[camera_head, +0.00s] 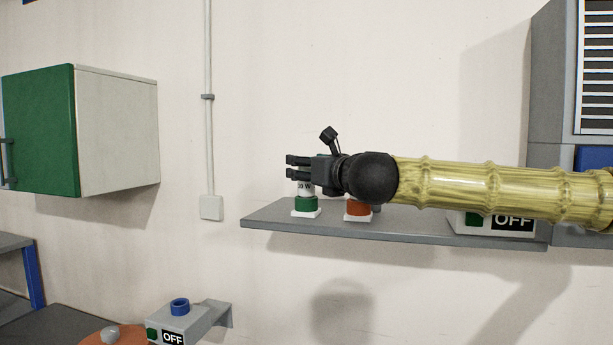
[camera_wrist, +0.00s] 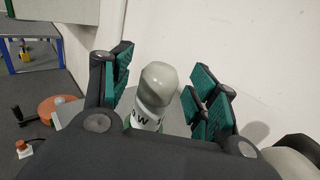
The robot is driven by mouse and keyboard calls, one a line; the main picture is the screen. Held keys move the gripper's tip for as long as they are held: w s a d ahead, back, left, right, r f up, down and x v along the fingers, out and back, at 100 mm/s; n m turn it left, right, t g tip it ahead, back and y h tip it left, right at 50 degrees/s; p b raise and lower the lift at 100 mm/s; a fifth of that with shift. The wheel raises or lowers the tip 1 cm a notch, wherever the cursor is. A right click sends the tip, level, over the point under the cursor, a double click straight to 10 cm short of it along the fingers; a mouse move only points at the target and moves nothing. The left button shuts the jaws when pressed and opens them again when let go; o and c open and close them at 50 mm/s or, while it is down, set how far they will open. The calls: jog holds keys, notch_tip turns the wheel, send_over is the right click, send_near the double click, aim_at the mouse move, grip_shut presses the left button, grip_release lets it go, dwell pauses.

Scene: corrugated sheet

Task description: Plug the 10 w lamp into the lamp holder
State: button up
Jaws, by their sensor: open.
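A lamp (camera_head: 304,188) with a white body and a green lower ring stands upright on a white square base on the grey shelf. Its label reads "0 W", with the first digit unclear. My gripper (camera_head: 290,167) is open at the top of this lamp. In the wrist view the lamp (camera_wrist: 157,90) has a rounded grey bulb and stands between the green finger pads, with no clear contact. A blue ring socket (camera_head: 180,306), seemingly the lamp holder, sits on a grey wall bracket marked "OFF" at the lower left.
An orange-ringed lamp (camera_head: 357,208) stands close to the right, mostly hidden by my arm. Farther right on the shelf (camera_head: 400,225) is a box marked "OFF" (camera_head: 512,222). A green-fronted cabinet (camera_head: 40,130) hangs at left. The wall between shelf and bracket is clear.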

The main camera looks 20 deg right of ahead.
jog(key=shift+w, duration=0.45)
jog(key=shift+a, duration=0.1)
jog(key=c, duration=1.1)
jog(key=shift+r, duration=0.2)
jog(key=shift+c, duration=0.2)
jog(key=shift+r, duration=0.25)
notch_tip(320, 180, up, 3)
jog(key=shift+f+b, duration=0.15)
jog(key=shift+b, duration=0.65)
jog(key=s+r+b, duration=0.2)
jog(key=s+b, duration=0.2)
jog(key=s, duration=1.2)
jog(key=shift+r, duration=0.3)
